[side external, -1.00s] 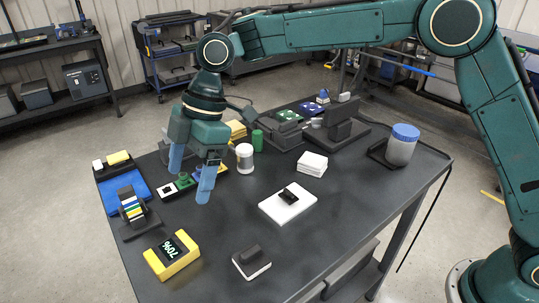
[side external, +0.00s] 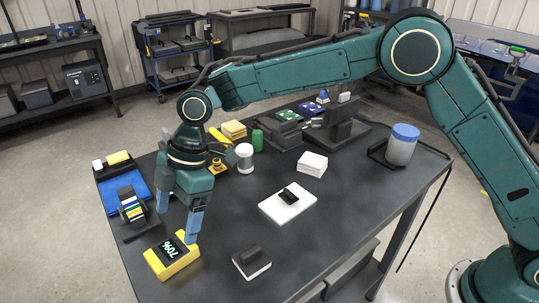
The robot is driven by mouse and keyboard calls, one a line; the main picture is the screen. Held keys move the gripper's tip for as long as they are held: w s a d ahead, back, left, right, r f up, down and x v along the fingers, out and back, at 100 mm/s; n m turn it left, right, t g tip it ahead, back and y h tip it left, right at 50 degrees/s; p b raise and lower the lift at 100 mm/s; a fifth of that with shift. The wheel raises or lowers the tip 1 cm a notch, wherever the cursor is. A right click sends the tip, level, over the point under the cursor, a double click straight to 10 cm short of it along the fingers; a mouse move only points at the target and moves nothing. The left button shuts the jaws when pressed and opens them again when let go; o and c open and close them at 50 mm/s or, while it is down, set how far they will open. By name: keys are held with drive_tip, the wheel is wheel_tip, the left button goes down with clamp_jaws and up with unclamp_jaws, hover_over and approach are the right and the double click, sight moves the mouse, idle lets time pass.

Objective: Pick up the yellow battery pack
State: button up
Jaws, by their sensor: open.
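The yellow battery pack (side external: 172,258) lies at the front left of the dark table. It has a black top panel with green digits reading about 70%. My gripper (side external: 177,224) points down at the pack's back edge, with its blue fingers apart. One fingertip is beside the pack's right back corner in the picture, and the other is behind the pack. I cannot tell whether either finger touches it. Nothing is between the fingers.
A rack of coloured strips (side external: 131,207) stands close to the left of my gripper. A black block on a white base (side external: 252,262) is to the right, and a white board (side external: 288,204) lies mid-table. The dark table (side external: 225,225) is bare between them.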

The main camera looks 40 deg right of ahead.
sight(171, 249)
drive_tip(key=shift+x, duration=0.95)
drive_tip(key=shift+x, duration=2.6)
drive_tip(key=shift+w+f, duration=0.1)
drive_tip(key=shift+f, duration=0.1)
drive_tip(key=c, duration=1.2)
drive_tip(key=shift+c, duration=0.4)
drive_tip(key=shift+r, duration=0.15)
wheel_tip(171, 249, up, 10)
